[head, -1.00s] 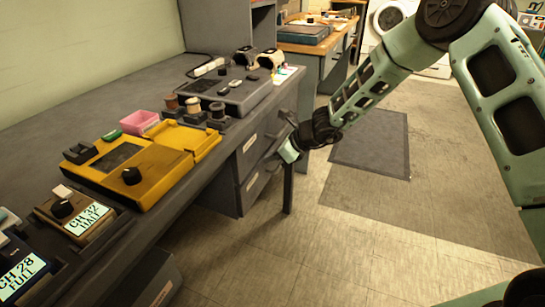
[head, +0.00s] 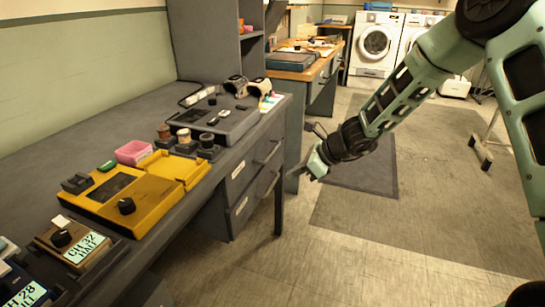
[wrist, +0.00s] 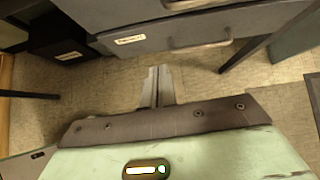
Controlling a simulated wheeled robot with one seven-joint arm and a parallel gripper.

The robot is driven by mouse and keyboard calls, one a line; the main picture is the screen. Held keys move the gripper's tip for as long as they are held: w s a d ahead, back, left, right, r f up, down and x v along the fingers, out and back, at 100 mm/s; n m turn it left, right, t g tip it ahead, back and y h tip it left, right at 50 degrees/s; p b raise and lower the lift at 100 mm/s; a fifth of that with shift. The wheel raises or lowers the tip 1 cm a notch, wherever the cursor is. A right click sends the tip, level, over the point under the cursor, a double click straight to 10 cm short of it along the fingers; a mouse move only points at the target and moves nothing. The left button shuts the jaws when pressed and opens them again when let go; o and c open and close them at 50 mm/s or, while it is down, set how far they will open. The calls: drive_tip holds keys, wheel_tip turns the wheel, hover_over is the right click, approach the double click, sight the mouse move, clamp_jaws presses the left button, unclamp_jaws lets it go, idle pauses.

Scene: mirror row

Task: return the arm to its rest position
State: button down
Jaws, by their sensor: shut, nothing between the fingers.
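My gripper (head: 300,172) shows at the end of my pale green arm in the head view, in the open space to the right of the grey desk (head: 150,205). It is off the desk, near the desk's drawers. In the wrist view my gripper's two fingers (wrist: 157,75) lie together, with nothing between them. Beyond them are the floor and the drawer fronts.
The drawers (head: 238,185) face my gripper. A dark mat (head: 370,170) lies on the floor. Washing machines (head: 376,45) stand at the back.

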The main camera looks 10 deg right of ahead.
drive_tip(key=s+a+r+n+g+h, duration=0.1)
drive_tip(key=s+a+r+n+g, duration=0.25)
drive_tip(key=s+a+n, duration=0.55)
drive_tip(key=s+a+r+n+g+h, duration=0.1)
drive_tip(key=s+a+r+n+g, duration=0.3)
drive_tip(key=s+n, duration=0.6)
drive_tip(key=s+d+r+n+t+h, duration=0.1)
drive_tip(key=s+d+r+n+h, duration=0.2)
drive_tip(key=s+n, duration=0.45)
drive_tip(key=s+d+n+t+h, duration=0.15)
drive_tip(key=s+d+n, duration=0.3)
drive_tip(key=s, duration=0.65)
wheel_tip(320, 180, up, 21)
drive_tip(key=p, duration=2)
drive_tip(key=shift+a+n+h, duration=0.15)
drive_tip(key=shift+n+h, duration=0.2)
drive_tip(key=shift+n, duration=0.05)
drive_tip(key=shift+f, duration=0.1)
